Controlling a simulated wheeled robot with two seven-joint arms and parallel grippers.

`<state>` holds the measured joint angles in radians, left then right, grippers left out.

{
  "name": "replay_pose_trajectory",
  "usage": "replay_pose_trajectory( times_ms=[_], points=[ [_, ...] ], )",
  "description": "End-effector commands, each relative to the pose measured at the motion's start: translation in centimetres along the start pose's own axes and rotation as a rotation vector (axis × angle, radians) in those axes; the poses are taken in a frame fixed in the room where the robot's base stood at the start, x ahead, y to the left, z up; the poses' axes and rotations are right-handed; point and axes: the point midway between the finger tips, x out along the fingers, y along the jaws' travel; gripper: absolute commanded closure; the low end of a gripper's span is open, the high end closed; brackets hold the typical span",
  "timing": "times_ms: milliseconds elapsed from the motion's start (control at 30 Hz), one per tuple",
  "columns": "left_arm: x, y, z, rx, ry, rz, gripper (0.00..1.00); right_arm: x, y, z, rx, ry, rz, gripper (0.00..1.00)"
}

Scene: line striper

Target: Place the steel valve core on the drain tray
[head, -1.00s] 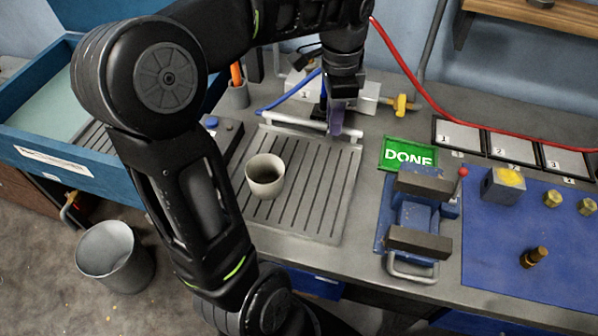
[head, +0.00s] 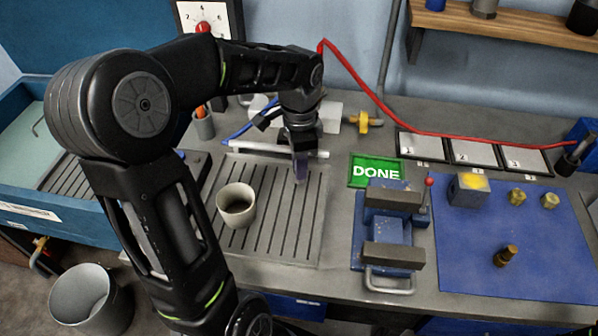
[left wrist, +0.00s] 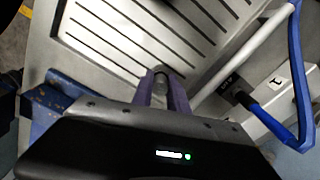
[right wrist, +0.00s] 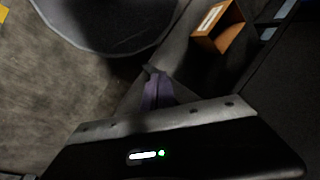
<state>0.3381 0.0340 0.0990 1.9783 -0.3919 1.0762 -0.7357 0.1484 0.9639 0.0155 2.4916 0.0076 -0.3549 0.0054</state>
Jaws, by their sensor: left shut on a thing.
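The drain tray (head: 297,232) is the grey slotted plate on the bench in the head view; its slots also show in the left wrist view (left wrist: 120,35). My left gripper (head: 301,172) points down over the tray's far right part. In the left wrist view its purple fingers (left wrist: 163,88) are shut on a small grey round-ended piece, the steel valve core (left wrist: 160,74), mostly hidden between them. I cannot tell whether the core touches the tray. My right gripper (right wrist: 155,85) looks shut and empty, away from the bench beside a grey bin.
A beige cup (head: 236,208) stands on the tray's left part. A white rail (head: 265,149) runs along its far edge. A blue vise (head: 388,240) and a green DONE sign (head: 376,172) are to the right. A blue mat (head: 510,260) holds several brass pieces.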

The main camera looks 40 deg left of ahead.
Motion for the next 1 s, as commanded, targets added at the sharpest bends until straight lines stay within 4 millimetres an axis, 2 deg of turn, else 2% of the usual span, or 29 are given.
replay_pose_trajectory(
  times_ms=[200,633,667,900,1000],
  points=[
    [2.8,0.0,0.1,-0.001,-0.002,0.002,1.0,-0.4,-0.1,0.1,0.001,-0.001,0.001,1.0],
    [3.6,0.0,0.0,-0.001,0.0,0.0,1.0,0.0,0.0,0.0,0.0,-0.001,0.001,1.0],
    [3.5,0.0,0.0,-0.001,0.0,0.0,0.78,-0.1,0.0,0.0,0.0,-0.001,0.001,1.0],
    [3.4,0.0,0.0,-0.001,0.0,0.0,0.59,-0.2,-0.1,0.0,0.0,-0.001,0.0,1.0],
    [3.4,0.0,0.0,0.0,0.0,0.0,0.59,-0.2,-0.1,0.0,0.0,0.0,0.0,1.0]
  ],
)
